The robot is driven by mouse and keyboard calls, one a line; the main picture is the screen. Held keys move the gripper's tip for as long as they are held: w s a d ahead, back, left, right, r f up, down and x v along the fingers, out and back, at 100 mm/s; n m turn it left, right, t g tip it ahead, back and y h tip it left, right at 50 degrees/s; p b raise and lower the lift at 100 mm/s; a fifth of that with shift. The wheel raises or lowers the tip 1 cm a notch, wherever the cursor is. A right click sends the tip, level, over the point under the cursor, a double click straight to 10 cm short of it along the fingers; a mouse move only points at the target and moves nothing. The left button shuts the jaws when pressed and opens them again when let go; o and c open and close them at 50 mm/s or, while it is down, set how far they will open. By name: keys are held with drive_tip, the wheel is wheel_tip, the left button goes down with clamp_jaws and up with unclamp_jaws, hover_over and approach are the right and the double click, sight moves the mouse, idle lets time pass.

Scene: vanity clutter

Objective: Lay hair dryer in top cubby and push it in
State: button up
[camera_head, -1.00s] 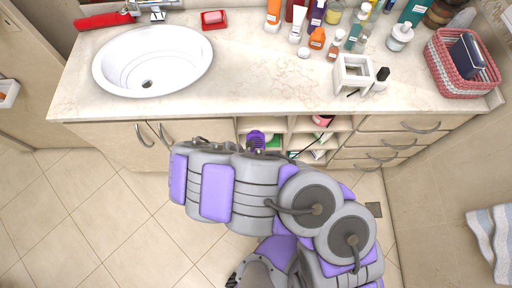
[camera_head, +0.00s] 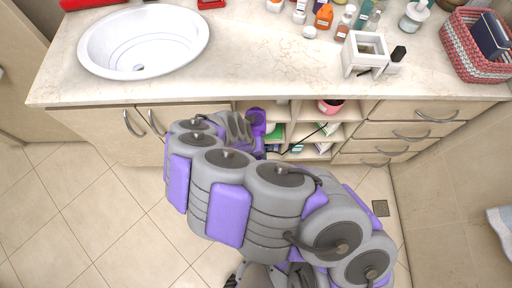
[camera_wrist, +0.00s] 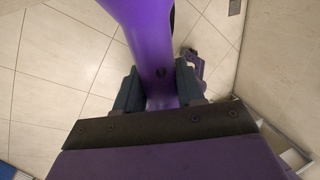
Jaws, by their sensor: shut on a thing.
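My gripper (camera_wrist: 158,92) is shut on the purple hair dryer (camera_wrist: 152,40), with one dark finger on each side of it in the wrist view. In the head view a purple part of the hair dryer (camera_head: 257,120) shows at the end of my arm, in front of the left column of the open cubbies. My arm hides the gripper's fingers and most of the dryer there. The top left cubby (camera_head: 280,112) is partly visible, just right of the dryer. I cannot tell whether the dryer is inside it.
The top right cubby holds a pink item (camera_head: 330,107); lower cubbies hold green and white items. A dark cord crosses the cubby fronts. Drawers (camera_head: 410,132) stand right, cupboard doors (camera_head: 120,135) left. The counter (camera_head: 250,70) overhangs above, with a sink (camera_head: 145,40) and several bottles.

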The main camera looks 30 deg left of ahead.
drive_tip(key=shift+w+a+b, duration=0.3)
drive_tip(key=shift+w+b, duration=0.1)
drive_tip(key=shift+w, duration=0.2)
drive_tip(key=shift+w+a, duration=0.65)
drive_tip(key=shift+w, duration=0.3)
drive_tip(key=shift+w+a, duration=0.65)
drive_tip(key=shift+w, duration=0.3)
drive_tip(key=shift+f, duration=0.4)
drive_tip(key=o, duration=1.1)
